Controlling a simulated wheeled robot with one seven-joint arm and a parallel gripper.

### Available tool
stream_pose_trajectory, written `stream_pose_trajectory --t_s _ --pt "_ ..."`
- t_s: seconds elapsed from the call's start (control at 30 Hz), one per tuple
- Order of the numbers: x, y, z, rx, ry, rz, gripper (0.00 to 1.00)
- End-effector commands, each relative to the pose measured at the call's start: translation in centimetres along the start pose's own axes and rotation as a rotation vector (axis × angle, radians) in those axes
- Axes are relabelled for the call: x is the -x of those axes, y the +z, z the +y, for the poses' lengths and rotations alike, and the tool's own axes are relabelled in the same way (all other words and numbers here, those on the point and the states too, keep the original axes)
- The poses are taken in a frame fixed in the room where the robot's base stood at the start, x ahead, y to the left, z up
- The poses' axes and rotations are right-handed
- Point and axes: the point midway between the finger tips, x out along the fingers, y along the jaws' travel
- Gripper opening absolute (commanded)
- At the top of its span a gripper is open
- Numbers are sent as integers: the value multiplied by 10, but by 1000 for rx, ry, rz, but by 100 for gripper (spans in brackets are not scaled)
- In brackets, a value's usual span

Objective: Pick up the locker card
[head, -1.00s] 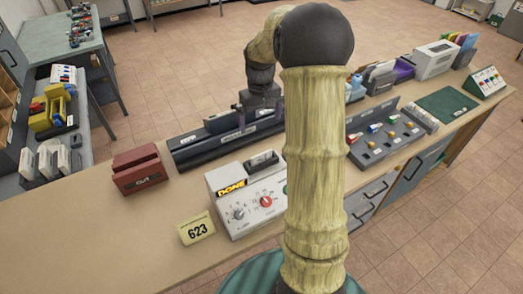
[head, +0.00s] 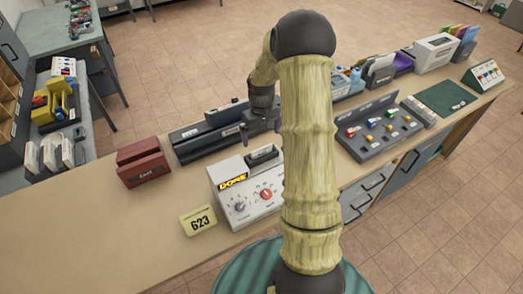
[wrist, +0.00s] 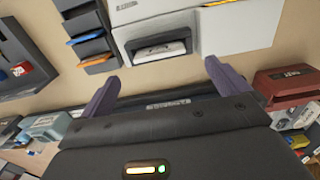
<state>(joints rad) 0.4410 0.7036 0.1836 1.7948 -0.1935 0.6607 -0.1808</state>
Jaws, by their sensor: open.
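No card is clearly marked as the locker card. My gripper (head: 262,130) hangs behind this holder, near the long black rack (head: 192,150). In the wrist view my gripper (wrist: 161,70) has its two purple fingers spread wide, with nothing held between them. The machine's holder lies just beyond the fingertips there. My arm hides part of the machine and rack in the head view.
A dark red box (head: 143,165) stands left of the rack. A yellow 623 sign (head: 198,220) stands at the front. Right of my arm are a grey tray of coloured pieces (head: 365,150) and a green mat (head: 445,97). The counter's left front (head: 90,235) is clear.

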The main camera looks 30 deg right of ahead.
Motion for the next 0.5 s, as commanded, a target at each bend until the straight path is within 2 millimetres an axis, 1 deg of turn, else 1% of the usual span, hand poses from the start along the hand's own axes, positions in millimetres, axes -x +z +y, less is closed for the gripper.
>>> stream_pose_trajectory --t_s 0.1,0.2,0.3,0.5 --pt "-17 1 0 1 -2 -4 100" --pt "-26 0 0 1 0 -2 100" --pt "-30 0 0 0 0 -1 100" --pt "-30 0 0 0 0 0 100"
